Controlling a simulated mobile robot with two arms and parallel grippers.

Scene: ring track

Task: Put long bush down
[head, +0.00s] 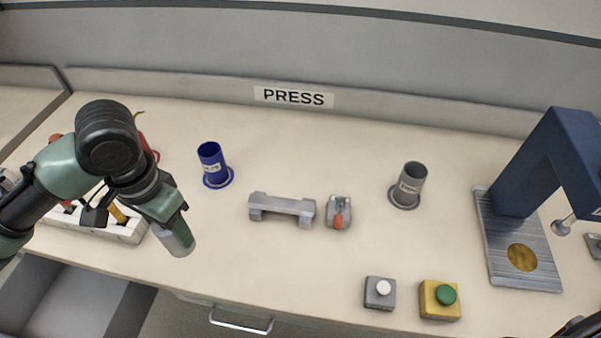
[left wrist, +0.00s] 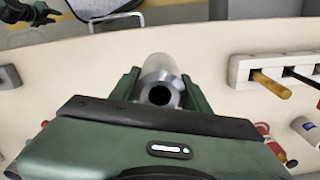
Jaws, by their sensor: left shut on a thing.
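The long bush is a plain grey metal cylinder (head: 178,241). My left gripper (head: 172,218) is shut on it and holds it over the bench's front left part, tilted in the head view. In the left wrist view the bush (left wrist: 160,85) sits between the green fingers, with its round bore facing the camera. A blue labelled tube (head: 212,163) and a grey labelled tube (head: 409,184) stand upright on round bases, apart from the bush. My right gripper (left wrist: 32,12) seems to show small at the top left of the wrist view; its jaws are unclear.
A grey bridge-shaped block (head: 282,207) and a small fixture with an orange tip (head: 339,213) lie mid-bench. A blue press (head: 545,165) stands right. Grey (head: 380,292) and yellow (head: 440,299) button boxes are at the front. A white tool rack (head: 130,231) is behind my left arm; an open drawer (head: 75,300) is below.

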